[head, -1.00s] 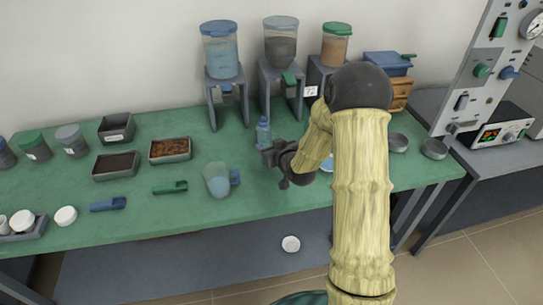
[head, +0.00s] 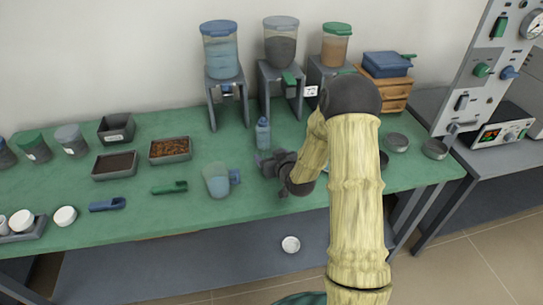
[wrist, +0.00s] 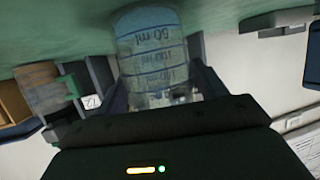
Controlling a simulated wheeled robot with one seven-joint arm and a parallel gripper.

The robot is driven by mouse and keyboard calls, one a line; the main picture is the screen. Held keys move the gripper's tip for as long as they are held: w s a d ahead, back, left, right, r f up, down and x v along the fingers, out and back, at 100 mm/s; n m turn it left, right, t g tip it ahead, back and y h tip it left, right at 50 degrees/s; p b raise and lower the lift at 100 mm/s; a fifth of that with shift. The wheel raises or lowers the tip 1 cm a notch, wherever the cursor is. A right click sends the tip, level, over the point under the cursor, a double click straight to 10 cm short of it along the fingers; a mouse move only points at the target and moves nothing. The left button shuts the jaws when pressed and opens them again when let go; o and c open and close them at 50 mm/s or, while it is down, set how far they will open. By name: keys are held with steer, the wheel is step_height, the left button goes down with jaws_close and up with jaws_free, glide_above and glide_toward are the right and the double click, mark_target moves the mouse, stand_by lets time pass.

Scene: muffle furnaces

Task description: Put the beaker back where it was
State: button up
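A clear beaker (head: 216,181) with a blue handle, holding bluish liquid, stands upright on the green bench. My gripper (head: 268,163) is low over the bench to the right of the beaker, apart from its handle. A small translucent blue bottle (head: 263,133) stands upright just behind the gripper. In the wrist view, which is upside down, a blue graduated vessel (wrist: 152,55) with ml marks shows ahead of my open gripper (wrist: 162,85); it seems to be that bottle. Whether it is partly between the fingers I cannot tell.
Dispensers on stands, including one with blue liquid (head: 221,52), line the back. Grey trays (head: 170,150) and small scoops (head: 170,188) lie to the left. Wooden drawers (head: 396,92) and grey dishes (head: 397,142) are right. A white cup (head: 291,244) sits below the bench.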

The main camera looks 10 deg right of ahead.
steer(key=shift+o, duration=0.9)
steer(key=shift+r, duration=0.2)
steer(key=v, duration=1.2)
steer(key=shift+b, duration=0.4)
steer(key=shift+w+f, duration=0.1)
steer(key=shift+s+a, duration=0.1)
steer(key=shift+s, duration=0.1)
